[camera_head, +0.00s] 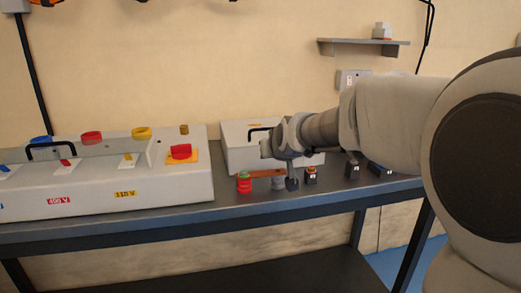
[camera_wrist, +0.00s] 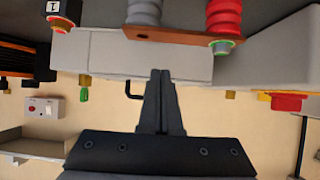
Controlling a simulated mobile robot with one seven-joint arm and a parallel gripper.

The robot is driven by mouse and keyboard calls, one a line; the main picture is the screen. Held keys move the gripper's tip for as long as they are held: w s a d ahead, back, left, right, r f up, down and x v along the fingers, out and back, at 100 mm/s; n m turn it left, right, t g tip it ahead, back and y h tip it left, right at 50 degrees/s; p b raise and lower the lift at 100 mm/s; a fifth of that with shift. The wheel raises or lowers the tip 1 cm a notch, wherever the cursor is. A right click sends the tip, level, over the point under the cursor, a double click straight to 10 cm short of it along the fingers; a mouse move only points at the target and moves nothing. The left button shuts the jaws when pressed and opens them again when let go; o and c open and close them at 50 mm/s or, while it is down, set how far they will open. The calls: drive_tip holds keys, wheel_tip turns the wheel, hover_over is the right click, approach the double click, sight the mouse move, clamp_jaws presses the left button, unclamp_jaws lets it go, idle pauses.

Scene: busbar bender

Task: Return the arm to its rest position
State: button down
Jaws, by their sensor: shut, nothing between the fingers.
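A copper-coloured bar (camera_head: 266,173) spans a red insulator (camera_head: 244,184) and a grey insulator (camera_head: 278,184). The bar (camera_wrist: 180,36) also shows in the wrist view, apart from the fingertips in that picture. My arm is stretched leftward across the bench.
A large grey control box (camera_head: 150,190) with a red knob (camera_head: 181,152) stands at left. A smaller grey box (camera_head: 235,150) is behind the insulators. Small dark blocks (camera_head: 352,170) sit to the right. A wall shelf (camera_head: 340,42) hangs above. The bench's (camera_head: 225,213) front strip is bare.

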drive_tip(key=s+d+f+m+g+h, duration=0.1)
drive_tip(key=s+d+f+g, duration=0.15)
drive_tip(key=s, duration=0.95)
drive_tip(key=s+d+f+g, duration=0.1)
drive_tip(key=s+d, duration=0.2)
drive_tip(key=s, duration=0.8)
drive_tip(key=s+d+f+m+g+h, duration=0.1)
drive_tip(key=s+d+f+g, duration=0.1)
drive_tip(key=s, duration=1)
wheel_tip(320, 180, up, 26)
drive_tip(key=p, duration=2.7)
drive_tip(key=shift+d+r, duration=0.2)
